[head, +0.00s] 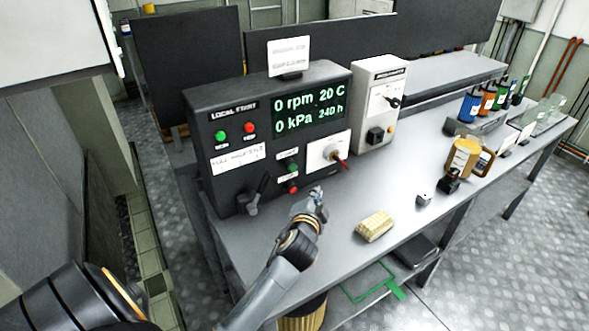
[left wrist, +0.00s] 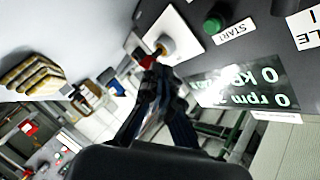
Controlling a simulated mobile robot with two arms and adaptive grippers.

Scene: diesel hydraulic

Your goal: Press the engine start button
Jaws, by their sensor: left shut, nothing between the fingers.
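The control panel (head: 230,165) stands on the bench with a lit display (head: 310,105) reading 0 rpm and 0 kPa. A green button (head: 293,168) sits on its lower front, above a red button (head: 293,189). In the left wrist view a green button (left wrist: 213,25) shows beside a START label (left wrist: 236,33). My left gripper (head: 318,194) is shut and empty, low in front of the panel, right of the buttons and below the red-handled switch (head: 340,160). In the left wrist view its fingers (left wrist: 158,80) appear close to that switch; contact cannot be told.
A black lever (head: 257,195) sticks out at the panel's lower left. A second green button (head: 221,135) and red button (head: 250,127) sit higher. A grey box (head: 378,100) stands right of the panel. Yellow-and-white gloves (head: 375,226) lie on the bench near its front edge.

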